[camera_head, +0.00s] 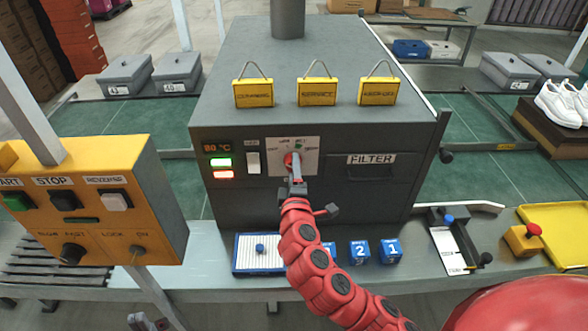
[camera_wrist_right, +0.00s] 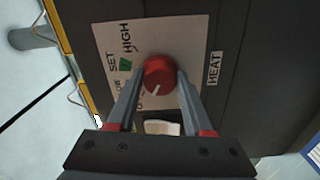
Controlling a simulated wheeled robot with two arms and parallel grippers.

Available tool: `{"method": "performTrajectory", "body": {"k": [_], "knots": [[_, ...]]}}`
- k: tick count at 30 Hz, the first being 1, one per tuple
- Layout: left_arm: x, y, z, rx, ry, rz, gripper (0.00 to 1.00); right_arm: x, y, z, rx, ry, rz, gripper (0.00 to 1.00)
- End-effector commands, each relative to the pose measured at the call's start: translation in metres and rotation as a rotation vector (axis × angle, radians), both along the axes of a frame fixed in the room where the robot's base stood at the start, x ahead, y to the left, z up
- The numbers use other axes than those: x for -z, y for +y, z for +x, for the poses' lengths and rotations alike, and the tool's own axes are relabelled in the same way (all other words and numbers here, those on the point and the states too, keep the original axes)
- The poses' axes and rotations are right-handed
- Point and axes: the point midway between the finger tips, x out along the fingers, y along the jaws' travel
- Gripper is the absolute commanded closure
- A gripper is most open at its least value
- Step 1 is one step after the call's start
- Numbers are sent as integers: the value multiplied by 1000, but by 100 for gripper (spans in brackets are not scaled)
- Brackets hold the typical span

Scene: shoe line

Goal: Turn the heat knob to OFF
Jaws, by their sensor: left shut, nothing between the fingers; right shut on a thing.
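The red heat knob (camera_head: 290,159) sits on a white dial plate (camera_head: 310,164) on the front of the grey machine. My right gripper (camera_head: 296,178) is shut on it. In the right wrist view the knob (camera_wrist_right: 158,73) is between the two fingers, and its white line points down and left. SET, HIGH and a green mark (camera_wrist_right: 126,64) show on the plate; other lettering is partly hidden by the left finger. My left gripper (camera_head: 148,320) is low at the left, below the yellow control box, shut and empty.
A display (camera_head: 217,148) reads about 80 °C above green and red lights, beside a white switch (camera_head: 253,162). A FILTER drawer (camera_head: 371,166) is to the right. Blue numbered blocks (camera_head: 375,252) stand on the bench below. The yellow control box (camera_head: 95,205) is at the left.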

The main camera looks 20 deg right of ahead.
Motion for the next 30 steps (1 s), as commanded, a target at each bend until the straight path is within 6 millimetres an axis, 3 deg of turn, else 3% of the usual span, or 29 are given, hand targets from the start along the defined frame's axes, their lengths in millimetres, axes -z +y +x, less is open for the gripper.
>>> {"method": "performTrajectory", "body": {"k": [1,2,6,20,28,30], "knots": [[0,0,0,0,0,0,100,1,0,0,1,2,0,100],[0,0,0,0,0,0,100,1,0,0,1,2,0,45],[0,0,0,0,0,0,100,1,0,0,0,1,0,20],[4,0,0,0,0,0,100,1,3,-10,-2,-2,0,19],[18,0,0,0,0,0,100,3,17,-56,-4,-1,1,19],[1,0,0,0,0,0,100,-3,22,-70,-5,7,0,19]]}}
